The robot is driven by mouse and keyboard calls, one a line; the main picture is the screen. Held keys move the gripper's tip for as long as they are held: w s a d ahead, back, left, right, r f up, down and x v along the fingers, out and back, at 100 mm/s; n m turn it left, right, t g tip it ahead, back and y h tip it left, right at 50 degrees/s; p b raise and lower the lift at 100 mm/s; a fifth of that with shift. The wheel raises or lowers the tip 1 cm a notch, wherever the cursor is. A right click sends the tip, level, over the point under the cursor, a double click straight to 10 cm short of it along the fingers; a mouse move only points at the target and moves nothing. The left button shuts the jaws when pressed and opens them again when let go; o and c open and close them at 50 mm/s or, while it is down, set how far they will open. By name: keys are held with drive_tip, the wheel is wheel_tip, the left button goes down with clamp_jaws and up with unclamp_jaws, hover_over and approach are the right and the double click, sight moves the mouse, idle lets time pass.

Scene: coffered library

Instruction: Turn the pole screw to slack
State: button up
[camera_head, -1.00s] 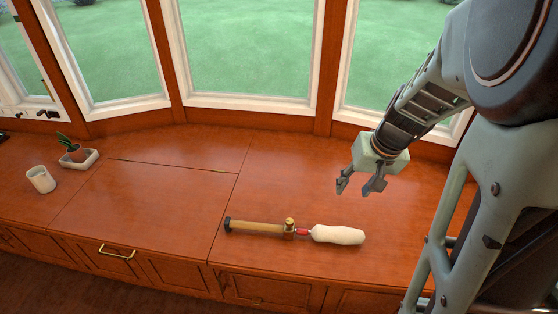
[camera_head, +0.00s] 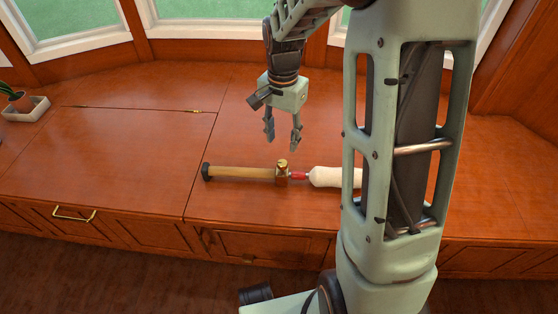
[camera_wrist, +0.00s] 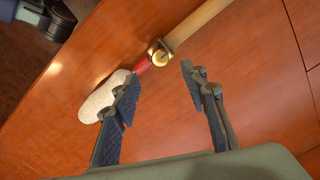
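The pole (camera_head: 240,173) lies on the wooden bench top, with a dark cap at its left end. A brass screw (camera_head: 282,165) with a collar sits on it, then a red section (camera_head: 299,176) and a cream, padded end (camera_head: 324,177), partly hidden behind my arm. The brass screw also shows in the wrist view (camera_wrist: 160,58), beyond my fingertips. My gripper (camera_head: 283,144) is open and empty, pointing down above the bench, just behind the screw. In the wrist view its fingers (camera_wrist: 160,85) are spread apart, and the left one overlaps the padded end (camera_wrist: 104,97).
The bench top (camera_head: 130,150) is clear around the pole. A white planter (camera_head: 26,108) with a small plant stands at the far left. A brass drawer handle (camera_head: 74,214) is on the bench front. Windows line the back.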

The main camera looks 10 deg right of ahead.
sight(282, 163)
wheel_tip(282, 163, down, 9)
drive_tip(key=b, duration=0.2)
drive_tip(key=shift+f+b, duration=0.2)
drive_tip(key=shift+b, duration=0.2)
clamp_jaws()
